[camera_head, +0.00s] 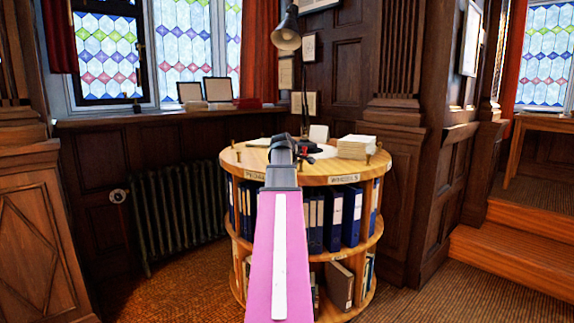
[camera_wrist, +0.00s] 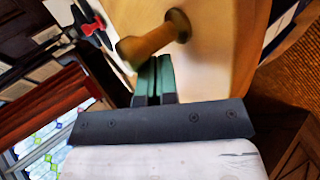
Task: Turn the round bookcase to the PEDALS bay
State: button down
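The round wooden bookcase (camera_head: 330,171) stands ahead of me with binders on its upper shelf. A rim label reading WHEELS (camera_head: 344,179) is right of my arm. Another label (camera_head: 255,175), starting "PED", is left of my arm and partly covered by it. Short wooden pegs stand around the top's edge, including one at the right (camera_head: 368,158). In the wrist view, my gripper (camera_wrist: 153,62) has its green-and-black fingers together, with only a thin line between them. A wooden peg (camera_wrist: 150,42) lies right at the fingertips, not between them; contact is unclear.
On the bookcase top are a stack of pale books or paper (camera_head: 356,147), a red-and-black object (camera_head: 308,148) and a desk lamp (camera_head: 287,32). A radiator (camera_head: 178,210) stands at the left wall. Wooden steps (camera_head: 515,245) rise at the right. Carpet is clear at the left.

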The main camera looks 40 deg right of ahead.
aim_at(313, 169)
jog(key=shift+s+d, duration=0.7)
jog(key=shift+s, duration=0.15)
jog(key=shift+n+t+y, duration=0.3)
jog(key=shift+n+t, duration=0.1)
jog(key=shift+n, duration=0.1)
jog(key=shift+s+d, duration=0.9)
jog(key=shift+d, duration=0.2)
jog(key=shift+s+d, duration=0.9)
jog(key=shift+d, duration=0.15)
